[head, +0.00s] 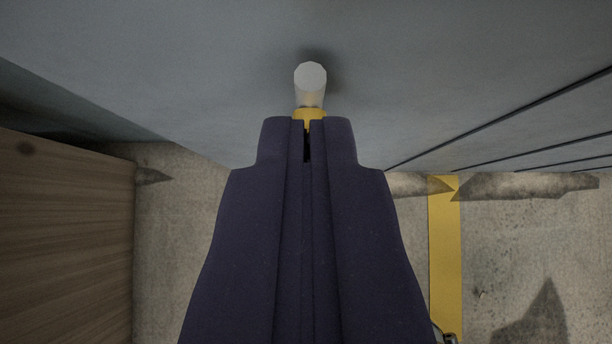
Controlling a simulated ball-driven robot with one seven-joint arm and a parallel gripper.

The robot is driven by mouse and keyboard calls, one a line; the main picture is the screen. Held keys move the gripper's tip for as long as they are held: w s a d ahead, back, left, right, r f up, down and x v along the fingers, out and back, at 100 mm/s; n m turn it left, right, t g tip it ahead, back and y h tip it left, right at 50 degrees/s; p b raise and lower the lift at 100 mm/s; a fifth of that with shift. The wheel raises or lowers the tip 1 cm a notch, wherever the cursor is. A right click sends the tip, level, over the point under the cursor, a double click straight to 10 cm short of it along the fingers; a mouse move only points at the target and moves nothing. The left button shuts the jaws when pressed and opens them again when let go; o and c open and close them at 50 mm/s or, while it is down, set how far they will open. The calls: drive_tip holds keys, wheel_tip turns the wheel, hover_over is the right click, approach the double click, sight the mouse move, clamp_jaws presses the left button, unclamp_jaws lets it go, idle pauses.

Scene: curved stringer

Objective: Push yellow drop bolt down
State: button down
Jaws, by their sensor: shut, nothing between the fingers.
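The drop bolt shows just beyond my gripper's tips, against the grey panel. Its upper part is a pale, whitish round-ended rod (310,85), and a small yellow part (309,113) shows below it. My gripper (308,127), dark purple, is shut with nothing between its fingers, and its tips overlap the yellow part in the picture. I cannot tell whether the tips touch it. The rest of the bolt is hidden behind my gripper.
A grey panel (200,60) fills the upper picture, with dark grooves at right. A brown wooden surface (65,240) stands at lower left. Concrete floor (172,240) lies below. A yellow strip (445,255) runs along the floor at right.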

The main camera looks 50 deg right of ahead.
drive_tip(key=f, duration=0.1)
drive_tip(key=f+b, duration=0.1)
drive_tip(key=f, duration=0.2)
drive_tip(key=shift+w+d+f+b, duration=0.2)
drive_tip(key=shift+d+f+b, duration=0.05)
drive_tip(key=shift+f+b, duration=0.1)
wheel_tip(320, 180, down, 4)
drive_tip(key=b, duration=0.3)
drive_tip(key=shift+s+a+f, duration=0.1)
drive_tip(key=shift+f, duration=0.05)
